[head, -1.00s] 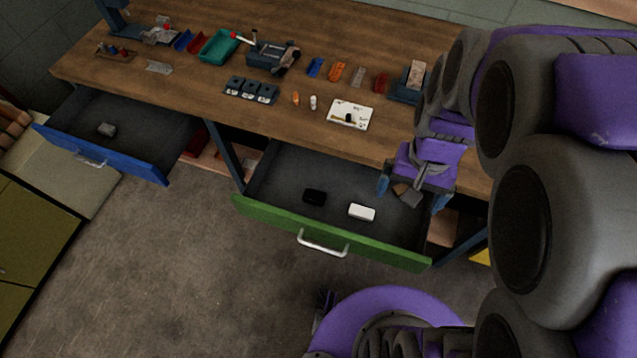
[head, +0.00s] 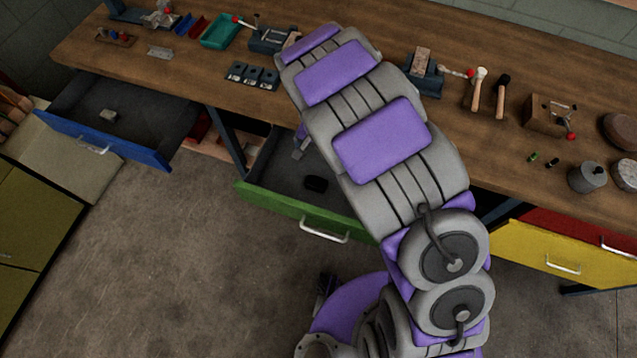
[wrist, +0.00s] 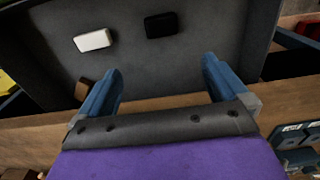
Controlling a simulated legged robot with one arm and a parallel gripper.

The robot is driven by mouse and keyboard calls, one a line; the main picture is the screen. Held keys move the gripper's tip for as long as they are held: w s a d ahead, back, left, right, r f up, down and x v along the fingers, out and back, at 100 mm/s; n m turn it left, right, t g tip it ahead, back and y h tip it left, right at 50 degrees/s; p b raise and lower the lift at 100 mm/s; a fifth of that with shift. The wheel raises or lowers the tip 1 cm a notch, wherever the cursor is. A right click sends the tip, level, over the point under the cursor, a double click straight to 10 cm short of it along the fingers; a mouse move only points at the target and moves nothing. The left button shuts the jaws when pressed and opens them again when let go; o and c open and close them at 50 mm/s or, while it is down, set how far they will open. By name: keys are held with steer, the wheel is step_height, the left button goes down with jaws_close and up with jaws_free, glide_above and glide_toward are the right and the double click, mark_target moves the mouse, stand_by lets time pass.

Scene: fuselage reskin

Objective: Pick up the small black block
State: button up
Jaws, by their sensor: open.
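The small black block (head: 316,183) lies on the floor of the open green drawer (head: 290,207), left of my arm in the head view. It also shows in the wrist view (wrist: 161,25), upright in the picture's upper middle, beyond the fingertips. My gripper (wrist: 160,75) is open, its two blue fingers wide apart with nothing between them. The block is apart from both fingers. In the head view my arm hides most of the gripper.
In the wrist view a white block (wrist: 94,40) and a brown block (wrist: 82,89) lie in the same drawer, left of the black one. An open blue drawer (head: 105,142) and a yellow drawer (head: 560,255) flank it. The workbench (head: 200,88) holds tools and parts.

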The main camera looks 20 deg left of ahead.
step_height(320, 180, down, 4)
steer(key=a, duration=0.2)
steer(key=b, duration=0.3)
glide_above(316, 182)
steer(key=f, duration=0.8)
steer(key=shift+w+d+f, duration=0.1)
steer(key=shift+w+d, duration=0.15)
steer(key=shift+d, duration=0.05)
steer(key=shift+a+f, duration=0.4)
steer(key=shift+f, duration=0.1)
steer(key=f, duration=0.1)
steer(key=f+b, duration=0.1)
steer(key=f, duration=0.2)
steer(key=shift+s+d+f+b, duration=0.1)
steer(key=shift+s+d+b, duration=0.05)
steer(key=shift+s+b, duration=0.2)
steer(key=shift+w+d, duration=0.1)
steer(key=shift+d, duration=0.05)
steer(key=shift+a, duration=0.3)
steer(key=c, duration=0.6)
steer(key=shift+d, duration=0.1)
steer(key=c, duration=0.9)
steer(key=shift+o, duration=0.2)
